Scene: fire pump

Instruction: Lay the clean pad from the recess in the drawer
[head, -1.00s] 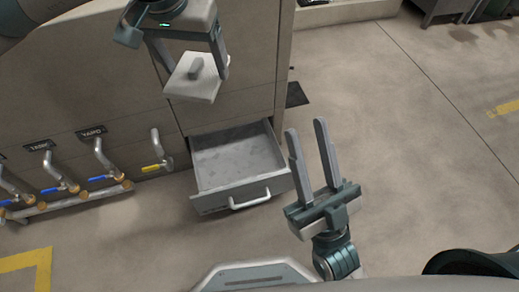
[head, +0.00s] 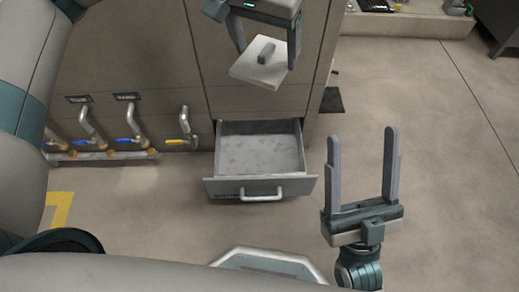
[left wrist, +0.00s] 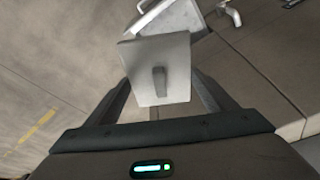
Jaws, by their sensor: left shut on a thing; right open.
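The clean pad (head: 262,70) is a pale square plate with a raised grip on top. My left gripper (head: 268,58) is shut on the pad's grip and holds it in the air, in front of the cabinet and above the drawer. The pad also shows in the left wrist view (left wrist: 148,55), between the fingers, with part of the drawer (left wrist: 180,15) beyond it. In the head view the drawer (head: 247,189) is pulled out, and its visible floor looks empty. My right gripper (head: 363,170) is open and empty, to the right of the drawer.
Pipes with blue and yellow valve handles (head: 128,141) stand left of the drawer. The grey cabinet (head: 265,105) rises behind it. A dark mat (head: 331,100) lies right of the cabinet. The floor (head: 440,140) to the right is clear.

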